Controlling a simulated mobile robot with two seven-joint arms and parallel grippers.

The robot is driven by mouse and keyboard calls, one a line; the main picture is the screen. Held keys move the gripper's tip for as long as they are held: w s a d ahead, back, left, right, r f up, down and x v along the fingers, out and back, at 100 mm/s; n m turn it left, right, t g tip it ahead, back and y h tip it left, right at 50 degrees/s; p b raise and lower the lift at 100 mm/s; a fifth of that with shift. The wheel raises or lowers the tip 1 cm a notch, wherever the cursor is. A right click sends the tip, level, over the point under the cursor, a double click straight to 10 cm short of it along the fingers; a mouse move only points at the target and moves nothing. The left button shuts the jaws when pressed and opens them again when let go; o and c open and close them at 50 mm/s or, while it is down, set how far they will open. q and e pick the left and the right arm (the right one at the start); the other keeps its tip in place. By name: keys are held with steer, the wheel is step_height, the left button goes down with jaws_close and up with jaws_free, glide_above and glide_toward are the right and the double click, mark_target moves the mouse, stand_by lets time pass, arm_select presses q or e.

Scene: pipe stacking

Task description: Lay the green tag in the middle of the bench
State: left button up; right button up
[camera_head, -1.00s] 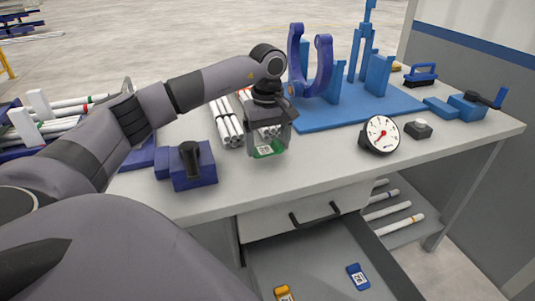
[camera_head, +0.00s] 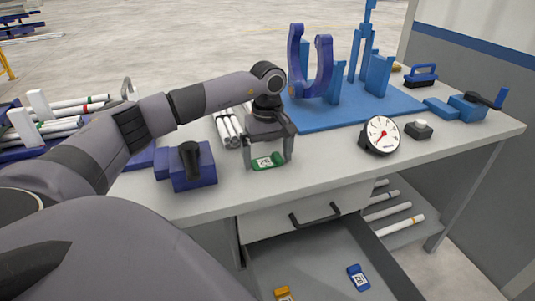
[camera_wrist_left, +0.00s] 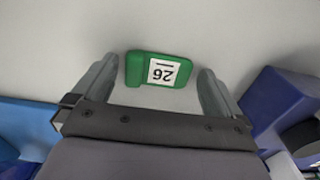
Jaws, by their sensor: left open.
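The green tag (camera_head: 267,162) lies on the grey bench (camera_head: 330,165), near its front edge and above the drawer. It carries a white label that reads 26 in the left wrist view (camera_wrist_left: 157,69). My left gripper (camera_head: 267,163) is open, with its fingers pointing down on either side of the tag. In the left wrist view the fingers (camera_wrist_left: 158,85) stand apart from the tag, with a gap on each side. My right gripper is not in view.
A blue vise (camera_head: 192,168) stands left of the gripper. White pipes (camera_head: 229,128) lie behind it. A gauge (camera_head: 380,135) and a blue stand (camera_head: 330,113) are to the right. The open drawer (camera_head: 325,265) below holds a blue tag (camera_head: 358,277) and an orange tag (camera_head: 284,294).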

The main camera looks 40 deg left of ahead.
mark_target(268, 163)
arm_select(q)
step_height(268, 163, up, 12)
steer(key=p, duration=0.1)
stand_by(0.8)
